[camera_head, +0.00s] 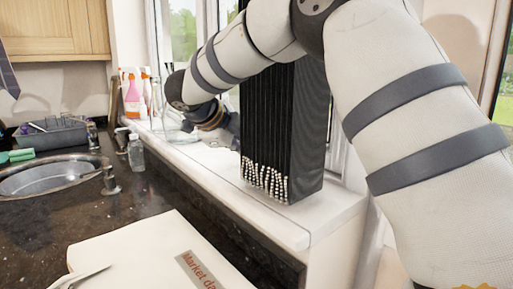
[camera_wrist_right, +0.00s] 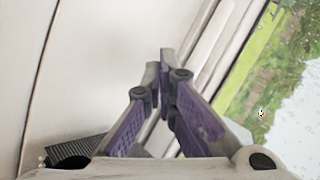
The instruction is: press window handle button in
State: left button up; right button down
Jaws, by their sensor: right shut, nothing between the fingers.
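The white window frame (camera_wrist_right: 205,75) runs diagonally past my right gripper (camera_wrist_right: 165,62) in the right wrist view, with a glass pane (camera_wrist_right: 290,85) and greenery on the right. The gripper's purple-padded fingers are shut with nothing between them, their tips in front of the pale frame. No handle or button can be made out in either view; the fingers may cover it. My left gripper is not in view.
The tall black ridged block (camera_head: 285,130) stands on the white windowsill (camera_head: 335,210), close to my right arm. Spray bottles (camera_head: 132,95) and a clear bottle (camera_head: 136,152) stand farther back. A sink (camera_head: 50,178) and a white Market-labelled item (camera_head: 145,255) are on the dark counter.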

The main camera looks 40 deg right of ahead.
jog(key=shift+d, duration=0.25)
jog(key=shift+s+d, duration=0.1)
jog(key=shift+d, duration=0.65)
dwell(0.7)
jog(key=shift+a, duration=1.2)
jog(key=shift+w+a, duration=0.15)
jog(key=shift+a, duration=1.1)
jog(key=shift+w+a, duration=0.15)
jog(key=shift+a, duration=1.05)
